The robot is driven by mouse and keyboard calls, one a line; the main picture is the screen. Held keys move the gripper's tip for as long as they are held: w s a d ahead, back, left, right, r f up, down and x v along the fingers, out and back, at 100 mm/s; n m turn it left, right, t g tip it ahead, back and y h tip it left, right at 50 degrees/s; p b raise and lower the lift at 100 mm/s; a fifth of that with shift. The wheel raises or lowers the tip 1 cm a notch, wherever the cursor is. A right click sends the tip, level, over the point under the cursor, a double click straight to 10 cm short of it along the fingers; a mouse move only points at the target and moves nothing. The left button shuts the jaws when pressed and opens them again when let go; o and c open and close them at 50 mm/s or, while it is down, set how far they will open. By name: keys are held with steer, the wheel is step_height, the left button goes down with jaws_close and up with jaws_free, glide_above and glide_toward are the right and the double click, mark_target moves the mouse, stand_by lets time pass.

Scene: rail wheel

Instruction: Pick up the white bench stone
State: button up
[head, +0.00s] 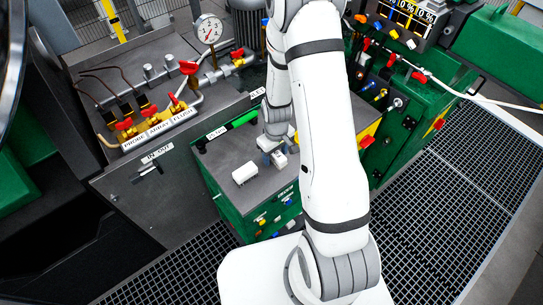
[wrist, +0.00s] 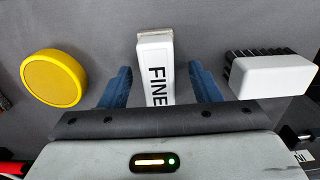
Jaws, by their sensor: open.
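The white bench stone (wrist: 155,65) is a narrow white block with "FINE" in black on its face. In the wrist view it lies between the two blue fingers of my gripper (wrist: 161,72), with a gap visible on each side. My gripper is open around it, and the stone's near end is hidden behind the gripper body. In the head view my gripper (head: 269,144) is over the dark top of the green cabinet, with the stone (head: 279,159) just by it.
A white brush with black bristles (wrist: 270,75) lies right of the stone in the wrist view; it also shows in the head view (head: 245,173). A yellow round object (wrist: 53,78) lies left. The green cabinet (head: 229,207) has a labelled edge. Pipes with red valves (head: 188,68) stand behind left.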

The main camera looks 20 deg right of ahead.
mark_target(276, 153)
steer(key=shift+c, duration=0.6)
steer(key=c, duration=1.1)
steer(key=shift+r, duration=0.15)
step_height(276, 153, up, 10)
steer(key=shift+f+b, duration=0.1)
steer(key=shift+b, duration=0.6)
